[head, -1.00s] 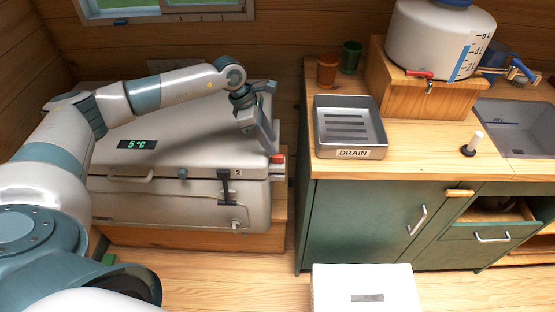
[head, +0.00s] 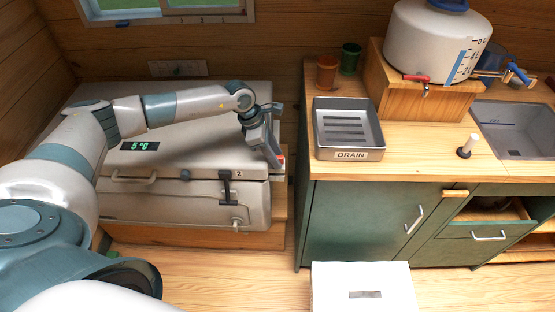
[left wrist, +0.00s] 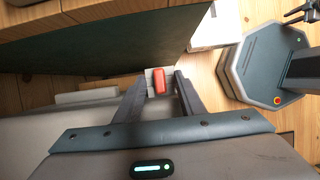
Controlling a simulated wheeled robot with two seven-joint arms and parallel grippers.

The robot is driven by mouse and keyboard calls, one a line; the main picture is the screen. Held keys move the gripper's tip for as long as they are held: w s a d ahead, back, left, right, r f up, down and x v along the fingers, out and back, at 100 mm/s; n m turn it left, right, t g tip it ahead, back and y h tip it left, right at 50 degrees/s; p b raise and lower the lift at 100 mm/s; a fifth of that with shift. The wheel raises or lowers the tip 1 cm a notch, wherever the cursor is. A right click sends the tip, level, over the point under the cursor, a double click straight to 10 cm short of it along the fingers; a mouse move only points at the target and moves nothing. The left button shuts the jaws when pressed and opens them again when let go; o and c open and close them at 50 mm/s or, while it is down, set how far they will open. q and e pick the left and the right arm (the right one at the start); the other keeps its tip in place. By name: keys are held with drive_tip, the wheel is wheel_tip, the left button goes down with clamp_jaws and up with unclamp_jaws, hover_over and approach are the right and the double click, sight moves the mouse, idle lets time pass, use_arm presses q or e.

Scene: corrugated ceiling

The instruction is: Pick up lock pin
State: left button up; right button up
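The lock pin appears to be the red-topped piece (left wrist: 160,80) in a pale block at the right side of the grey chest (head: 150,205). In the head view my left gripper mostly covers it. My left gripper (head: 275,160) is above the chest's right end, pointing down. In the left wrist view its two fingers (left wrist: 160,90) are spread, with the red piece between their tips in the picture. I cannot tell how far the tips are from it, and neither finger clearly touches it. Dark finger-like parts at the wrist view's top right may be my right gripper (left wrist: 298,13).
The chest has a black latch (head: 226,188) on its front and a lit display (head: 139,146). To the right stands a green cabinet (head: 360,220) with a drain tray (head: 349,154) and a white water tank (head: 435,45). A white box (head: 365,285) is on the floor.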

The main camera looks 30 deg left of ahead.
drive_tip(key=shift+w, duration=0.3)
drive_tip(key=shift+s, duration=0.1)
use_arm(q)
clamp_jaws()
use_arm(e)
drive_tip(key=shift+s, duration=0.15)
